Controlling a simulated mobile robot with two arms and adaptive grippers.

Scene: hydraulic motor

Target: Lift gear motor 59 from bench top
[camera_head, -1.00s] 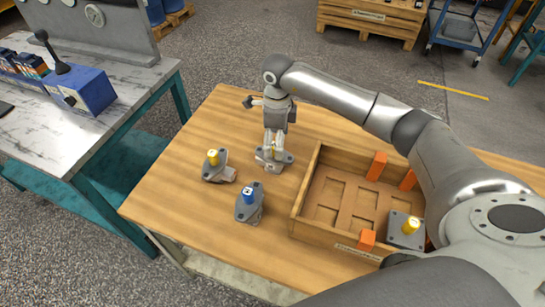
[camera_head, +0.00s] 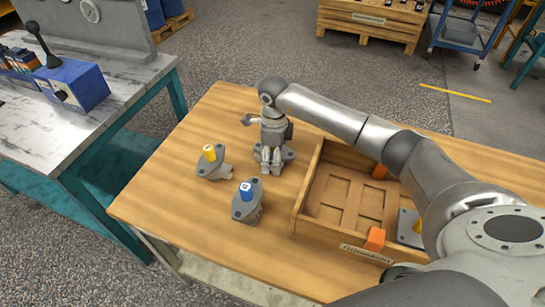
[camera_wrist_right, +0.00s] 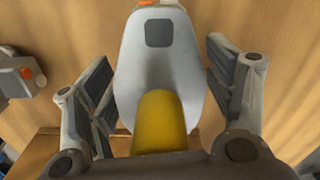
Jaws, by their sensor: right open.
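A grey motor (camera_head: 288,154) stands on the wooden bench top (camera_head: 180,225), mostly hidden under my right gripper (camera_head: 268,158). In the right wrist view, its pale rounded flange (camera_wrist_right: 157,60) and yellow shaft cap (camera_wrist_right: 160,122) lie between the two fingers of my right gripper (camera_wrist_right: 160,88). The fingers are open on both sides, with visible gaps to the flange. I cannot read a number on any motor. A second motor with a yellow cap (camera_head: 208,153) stands to the left, and one with a blue cap (camera_head: 246,190) stands nearer. My left gripper is not in view.
A wooden crate (camera_head: 325,231) with orange blocks (camera_head: 375,239) stands right of the gripper. The bench is clear at front left. A marble-topped table (camera_head: 45,125) stands at far left.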

